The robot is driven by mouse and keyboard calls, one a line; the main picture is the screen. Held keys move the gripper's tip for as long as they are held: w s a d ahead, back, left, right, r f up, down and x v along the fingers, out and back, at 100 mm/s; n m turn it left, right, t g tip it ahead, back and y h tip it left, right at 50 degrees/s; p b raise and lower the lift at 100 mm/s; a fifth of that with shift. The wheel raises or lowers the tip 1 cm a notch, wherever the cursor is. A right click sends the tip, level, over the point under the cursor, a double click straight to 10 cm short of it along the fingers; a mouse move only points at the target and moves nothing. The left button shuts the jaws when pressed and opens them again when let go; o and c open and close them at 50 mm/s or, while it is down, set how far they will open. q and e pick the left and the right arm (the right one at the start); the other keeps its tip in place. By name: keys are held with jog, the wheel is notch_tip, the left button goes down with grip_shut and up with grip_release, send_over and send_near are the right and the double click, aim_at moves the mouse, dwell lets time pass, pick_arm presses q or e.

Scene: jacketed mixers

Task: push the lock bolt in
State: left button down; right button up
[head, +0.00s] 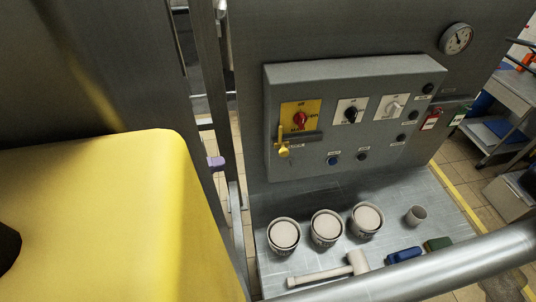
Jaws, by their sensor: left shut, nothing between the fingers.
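The grey control box (345,75) is on the wall of the mixer. On its left side a red rotary knob (300,119) sits on a yellow plate. Just below the knob is a dark grey bar (308,138), with a yellow handle (283,149) at its left end; this looks like the lock bolt. How far in it sits is too small to tell. My right gripper is not in view.
A large yellow shape (95,215) fills the lower left, very close. A metal post stands left of the box. Below the box, a steel shelf (330,190) holds three lidded pots (326,227), a cup (416,215) and a mallet (335,270). A steel rail (450,265) crosses the lower right.

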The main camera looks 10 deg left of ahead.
pick_arm(q)
jog(key=p, duration=0.4)
send_near(280, 153)
jog(key=x, duration=0.5)
jog(key=shift+w+d, duration=0.1)
jog(key=shift+d, duration=0.15)
jog(key=shift+w+d+f, duration=0.2)
jog(key=shift+w+d, duration=0.15)
jog(key=shift+d, duration=0.25)
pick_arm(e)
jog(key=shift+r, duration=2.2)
